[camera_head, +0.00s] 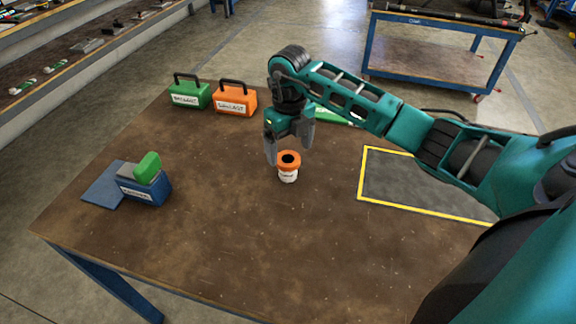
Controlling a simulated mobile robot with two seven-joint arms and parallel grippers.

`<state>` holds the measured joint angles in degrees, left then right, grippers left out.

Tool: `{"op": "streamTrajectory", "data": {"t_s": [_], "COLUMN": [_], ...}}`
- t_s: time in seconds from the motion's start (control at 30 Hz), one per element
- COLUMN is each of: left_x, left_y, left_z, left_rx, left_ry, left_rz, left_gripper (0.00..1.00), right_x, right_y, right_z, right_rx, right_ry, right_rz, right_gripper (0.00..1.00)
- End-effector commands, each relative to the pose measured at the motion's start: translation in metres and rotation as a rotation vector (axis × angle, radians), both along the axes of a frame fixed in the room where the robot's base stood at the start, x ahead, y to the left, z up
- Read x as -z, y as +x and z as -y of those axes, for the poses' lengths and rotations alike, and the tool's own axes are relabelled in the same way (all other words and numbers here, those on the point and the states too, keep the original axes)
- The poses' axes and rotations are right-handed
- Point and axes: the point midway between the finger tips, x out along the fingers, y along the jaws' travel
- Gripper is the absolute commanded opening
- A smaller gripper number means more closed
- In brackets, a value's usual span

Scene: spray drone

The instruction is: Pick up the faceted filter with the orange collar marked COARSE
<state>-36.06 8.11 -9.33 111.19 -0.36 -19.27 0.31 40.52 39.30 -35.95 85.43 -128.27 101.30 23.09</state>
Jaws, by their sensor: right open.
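The filter (288,168) stands upright on the brown table. It has an orange collar with a dark opening on top and a white lower body with a small label too small to read. My right gripper (290,148) comes in from the right and points down, just above and behind the filter. Its jaws are open, with one finger to the left of the collar and the other to its upper right. I see nothing held between them. My left gripper does not show.
A green case (189,95) and an orange case (236,100) stand at the table's back left. A blue box with a green top (146,185) stands at the left. A yellow-framed dark area (420,185) lies at the right. The table's front middle is clear.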

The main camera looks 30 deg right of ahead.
Motion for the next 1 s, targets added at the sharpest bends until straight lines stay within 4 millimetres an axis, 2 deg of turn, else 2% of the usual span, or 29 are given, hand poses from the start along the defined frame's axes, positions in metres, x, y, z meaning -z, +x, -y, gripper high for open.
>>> {"op": "streamTrajectory", "data": {"t_s": [0.2, 0.3, 0.57, 1.0], "left_x": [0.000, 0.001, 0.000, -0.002], "left_y": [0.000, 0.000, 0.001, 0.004], "left_z": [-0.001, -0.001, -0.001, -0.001], "left_rx": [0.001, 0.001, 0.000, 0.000], "left_ry": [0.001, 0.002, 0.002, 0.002], "left_rz": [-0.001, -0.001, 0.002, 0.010], "left_gripper": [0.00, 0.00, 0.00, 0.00], "right_x": [0.034, 0.044, 0.046, 0.046], "right_y": [0.001, 0.002, 0.002, 0.002], "right_z": [-0.005, -0.004, -0.004, -0.004], "right_rx": [0.000, 0.001, -0.001, -0.001], "right_ry": [0.003, 0.002, 0.002, 0.002], "right_rz": [-0.003, -0.002, 0.000, 0.000], "right_gripper": [0.89, 0.89, 0.89, 0.48]}}
